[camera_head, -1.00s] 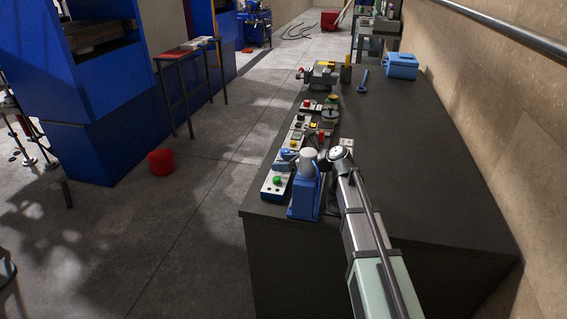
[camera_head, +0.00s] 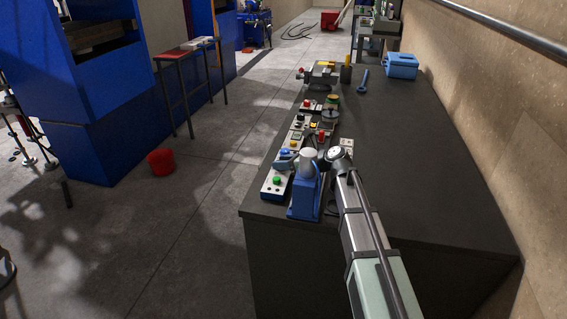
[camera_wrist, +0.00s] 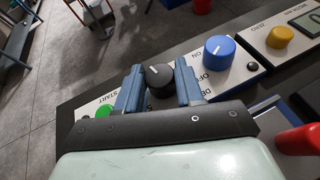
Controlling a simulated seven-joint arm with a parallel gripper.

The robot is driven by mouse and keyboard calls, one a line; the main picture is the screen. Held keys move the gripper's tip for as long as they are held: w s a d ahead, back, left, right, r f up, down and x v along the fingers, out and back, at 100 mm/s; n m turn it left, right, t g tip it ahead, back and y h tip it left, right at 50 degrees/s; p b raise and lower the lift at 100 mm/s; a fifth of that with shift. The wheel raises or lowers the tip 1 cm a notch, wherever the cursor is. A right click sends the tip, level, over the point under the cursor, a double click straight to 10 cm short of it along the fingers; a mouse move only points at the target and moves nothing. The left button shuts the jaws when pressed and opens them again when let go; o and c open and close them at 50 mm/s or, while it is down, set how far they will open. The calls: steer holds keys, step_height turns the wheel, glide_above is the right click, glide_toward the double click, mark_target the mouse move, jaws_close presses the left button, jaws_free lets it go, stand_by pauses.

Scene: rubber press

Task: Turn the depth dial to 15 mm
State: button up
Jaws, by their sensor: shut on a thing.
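The black depth dial (camera_wrist: 160,78) shows in the wrist view, on a pale panel with a label partly hidden by my fingers. A short white line on its top points up and slightly left in that view. My gripper (camera_wrist: 158,84) has its two blue fingers on either side of the dial and is shut on it. The scale marks around the dial are not readable, so I cannot tell its setting. In the head view the panel (camera_head: 271,188) stands near the left edge of the dark bench, and the dial is too small to make out.
A green START button (camera_wrist: 104,110) lies close by my left finger. A blue OFF/ON knob (camera_wrist: 219,51) stands just right of the dial. The bench's right side (camera_head: 420,170) is clear.

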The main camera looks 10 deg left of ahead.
steer(key=shift+w+n+g, duration=0.15)
steer(key=shift+n+g, duration=0.15)
steer(key=shift+g, duration=0.1)
steer(key=o, duration=1)
steer(key=shift+o, duration=0.2)
steer(key=shift+d, duration=0.1)
steer(key=v, duration=1.3)
steer(key=shift+d+r, duration=0.1)
steer(key=shift+d, duration=0.25)
